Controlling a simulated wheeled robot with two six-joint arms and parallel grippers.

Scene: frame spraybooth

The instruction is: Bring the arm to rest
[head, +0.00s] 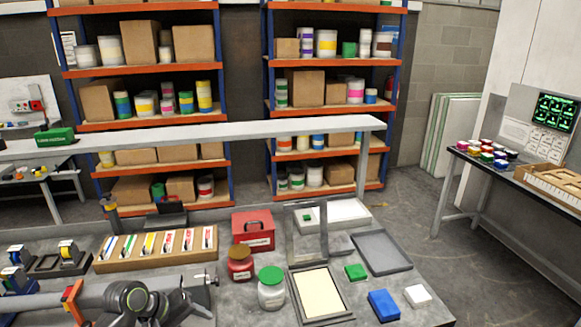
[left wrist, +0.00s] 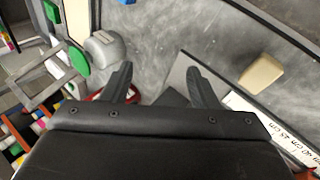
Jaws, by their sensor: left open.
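My left arm (head: 140,302) comes in low at the left of the head view, over the front of the bench. My left gripper (left wrist: 158,78) shows in the left wrist view with its two dark fingers spread apart and nothing between them. The grey bench top shows behind the fingers. In the head view the gripper's fingertips are hard to make out against the bench. My right gripper is not in view.
On the bench (head: 235,308) are a green-lidded jar (head: 271,289), a brown-lidded red jar (head: 240,263), a red toolbox (head: 253,231), a framed screen (head: 320,293), a blue block (head: 383,305) and a wooden rack (head: 157,250). Shelves (head: 145,126) stand behind.

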